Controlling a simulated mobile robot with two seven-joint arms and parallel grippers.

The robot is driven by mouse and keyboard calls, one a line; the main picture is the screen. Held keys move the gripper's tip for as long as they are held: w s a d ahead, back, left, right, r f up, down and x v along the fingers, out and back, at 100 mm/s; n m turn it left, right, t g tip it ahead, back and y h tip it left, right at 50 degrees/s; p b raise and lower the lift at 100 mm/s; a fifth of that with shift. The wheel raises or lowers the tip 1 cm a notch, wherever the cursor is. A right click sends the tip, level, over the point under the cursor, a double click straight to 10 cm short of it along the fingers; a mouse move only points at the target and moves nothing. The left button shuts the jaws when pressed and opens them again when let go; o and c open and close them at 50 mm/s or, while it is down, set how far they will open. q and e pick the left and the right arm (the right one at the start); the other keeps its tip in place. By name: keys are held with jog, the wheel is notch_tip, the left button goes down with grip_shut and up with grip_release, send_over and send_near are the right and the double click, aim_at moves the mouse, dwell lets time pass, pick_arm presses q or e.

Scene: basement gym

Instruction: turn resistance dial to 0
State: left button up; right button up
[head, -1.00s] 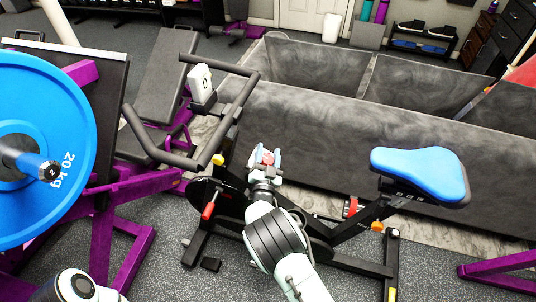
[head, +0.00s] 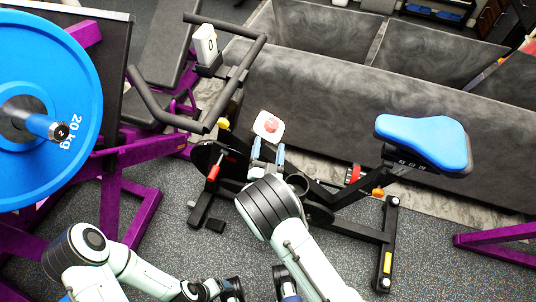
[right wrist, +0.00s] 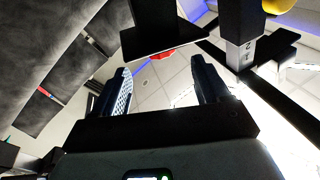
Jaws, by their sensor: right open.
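The resistance dial is a red knob (head: 269,125) on a pale square plate on the exercise bike's frame, and it shows clearly in the head view. My right gripper (head: 267,153) is open and empty, its fingertips just below the dial in the picture, with a gap visible. In the right wrist view its two fingers (right wrist: 162,88) stand wide apart. A red part (right wrist: 164,54) under a dark block shows beyond them; I cannot tell if it is the dial. The bike's white console (head: 206,42) shows "0". My left arm's end (head: 232,289) is at the bottom edge, its jaws unclear.
The bike's handlebar (head: 155,115) is left of the dial and its blue seat (head: 425,140) to the right. A purple rack with a blue 20 kg plate (head: 70,95) stands at left. A large grey box (head: 350,115) lies behind the bike.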

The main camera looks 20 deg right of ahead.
jog(key=shift+v, duration=1.4)
